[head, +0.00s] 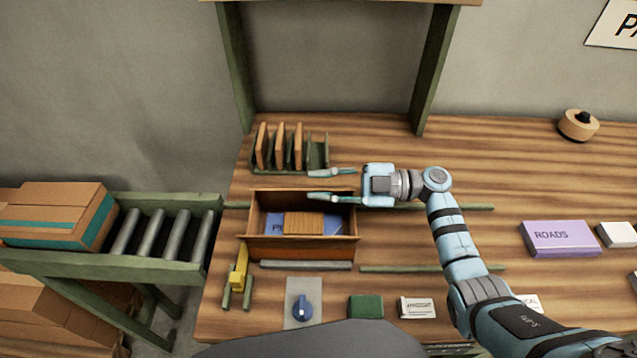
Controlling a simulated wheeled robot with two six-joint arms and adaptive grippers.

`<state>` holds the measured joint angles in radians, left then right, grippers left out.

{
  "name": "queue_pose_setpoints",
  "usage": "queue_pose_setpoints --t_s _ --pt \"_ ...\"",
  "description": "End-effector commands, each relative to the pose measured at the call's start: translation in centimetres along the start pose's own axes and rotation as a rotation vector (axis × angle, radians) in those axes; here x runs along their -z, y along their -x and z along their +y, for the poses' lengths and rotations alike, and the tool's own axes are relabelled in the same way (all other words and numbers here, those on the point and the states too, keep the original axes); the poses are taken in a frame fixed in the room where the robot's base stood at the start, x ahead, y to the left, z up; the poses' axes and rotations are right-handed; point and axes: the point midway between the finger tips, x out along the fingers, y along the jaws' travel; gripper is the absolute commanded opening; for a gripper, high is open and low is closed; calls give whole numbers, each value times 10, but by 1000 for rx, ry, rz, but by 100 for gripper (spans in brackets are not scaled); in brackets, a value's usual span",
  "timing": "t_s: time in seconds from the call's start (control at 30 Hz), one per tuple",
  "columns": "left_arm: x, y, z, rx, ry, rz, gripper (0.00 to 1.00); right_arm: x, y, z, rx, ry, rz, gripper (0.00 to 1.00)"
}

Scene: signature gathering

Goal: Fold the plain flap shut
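An open brown box (298,251) stands on the table left of centre. Inside it lie a blue item (274,222) with partly hidden lettering and a tan ribbed block (304,223). I cannot tell from this view which edge or panel of the box is the plain flap. My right gripper (318,185) is open with its fingers pointing left. One finger is beyond the box's back edge and the other is over that edge near the right corner. Nothing shows clearly between the fingers. My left gripper is out of view.
A rack (318,152) with upright brown boards stands behind the box. A yellow tool (239,268), a blue knob on a grey plate (301,290) and a green block (365,307) lie in front. A purple ROADS box (559,238) is right. A roller conveyor (150,235) is left.

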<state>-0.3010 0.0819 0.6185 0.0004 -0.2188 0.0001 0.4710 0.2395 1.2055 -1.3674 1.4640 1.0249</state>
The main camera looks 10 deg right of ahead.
Motion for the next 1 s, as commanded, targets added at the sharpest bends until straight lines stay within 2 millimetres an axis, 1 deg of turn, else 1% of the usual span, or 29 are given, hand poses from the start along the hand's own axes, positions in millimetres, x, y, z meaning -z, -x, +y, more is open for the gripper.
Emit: queue_pose_setpoints --t_s 0.07,0.3,0.43,0.53,0.73,0.8,0.87,0.9,0.93,0.97,1.0 --pt "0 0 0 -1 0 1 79 -1 16 0 1 -1 -5 23" --pt "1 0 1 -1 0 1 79 -1 82 0 1 -2 -6 23" --pt "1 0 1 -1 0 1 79 0 105 0 0 0 -4 23" --pt "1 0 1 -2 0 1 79 0 112 0 1 0 -1 23" --pt "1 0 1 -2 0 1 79 0 112 0 1 1 -1 23" --pt "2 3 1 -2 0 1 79 3 112 4 0 5 0 12" --pt "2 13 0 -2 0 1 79 16 108 19 -1 27 9 3" --pt "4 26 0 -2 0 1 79 33 102 36 14 62 13 0" --pt "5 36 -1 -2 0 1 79 46 95 48 42 33 3 0" --pt "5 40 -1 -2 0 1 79 52 91 53 65 -35 -13 0" --pt "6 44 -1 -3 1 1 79 58 86 58 92 -148 -38 0"
